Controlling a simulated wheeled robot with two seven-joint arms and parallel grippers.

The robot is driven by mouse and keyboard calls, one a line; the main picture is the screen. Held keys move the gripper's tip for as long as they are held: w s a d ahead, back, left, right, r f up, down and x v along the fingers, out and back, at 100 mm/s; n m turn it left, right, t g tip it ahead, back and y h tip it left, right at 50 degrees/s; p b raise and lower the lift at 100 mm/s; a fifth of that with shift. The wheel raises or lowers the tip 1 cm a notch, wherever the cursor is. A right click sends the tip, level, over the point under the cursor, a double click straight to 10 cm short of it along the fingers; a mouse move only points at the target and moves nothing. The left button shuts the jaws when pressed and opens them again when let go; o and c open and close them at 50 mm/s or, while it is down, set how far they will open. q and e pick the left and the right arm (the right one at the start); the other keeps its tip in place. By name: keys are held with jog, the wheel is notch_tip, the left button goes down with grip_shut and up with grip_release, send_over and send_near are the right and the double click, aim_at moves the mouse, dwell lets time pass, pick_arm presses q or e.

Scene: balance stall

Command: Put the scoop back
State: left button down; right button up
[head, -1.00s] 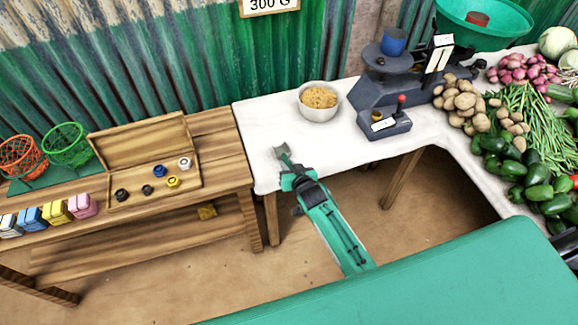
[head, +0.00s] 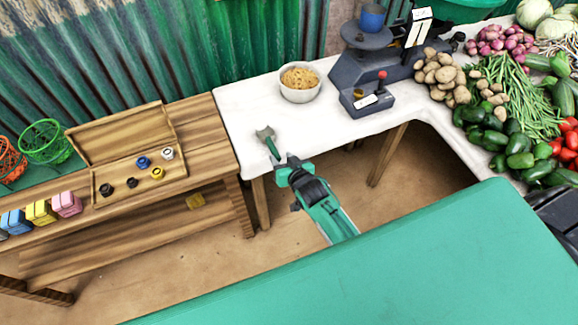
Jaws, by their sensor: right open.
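The scoop (head: 265,133) has a small grey head and a green handle. It lies at the left part of the white table, near the front edge, with its head pointing away from me. My right gripper (head: 280,163) is open at the near end of the handle; at this size I cannot tell whether it touches. A pale bowl (head: 300,96) of yellowish grain stands behind and to the right of the scoop. My left gripper is out of view.
A dark scale (head: 350,72) with a blue cup (head: 372,17) stands right of the bowl. Vegetables, including potatoes (head: 440,75), cover the right side. A wooden bench (head: 215,150) with an open weight box (head: 115,190) is at left. The white table (head: 250,105) is clear around the scoop.

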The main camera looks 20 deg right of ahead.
jog(key=v, duration=0.5)
jog(key=s+f+n+g, duration=0.15)
jog(key=s+f, duration=0.25)
jog(key=f, duration=0.5)
jog(key=s+d+f+g, duration=0.1)
jog(key=s+f+g, duration=0.1)
jog(key=s+f, duration=0.5)
jog(key=s+f+g, duration=0.2)
jog(key=f, duration=0.9)
jog(key=s+d+f+g, duration=0.2)
jog(key=s+f, duration=0.4)
jog(key=s, duration=0.4)
jog(key=s+d+f+n+g+h, duration=0.1)
jog(key=s+d+f+g, duration=0.1)
jog(key=s+f, duration=0.4)
jog(key=s+d+f+n+g, duration=0.1)
jog(key=s+f, duration=0.5)
jog(key=s, duration=1)
jog(key=shift+s+d+g, duration=0.15)
jog(key=shift+d+g, duration=0.45)
jog(key=shift+g, duration=0.55)
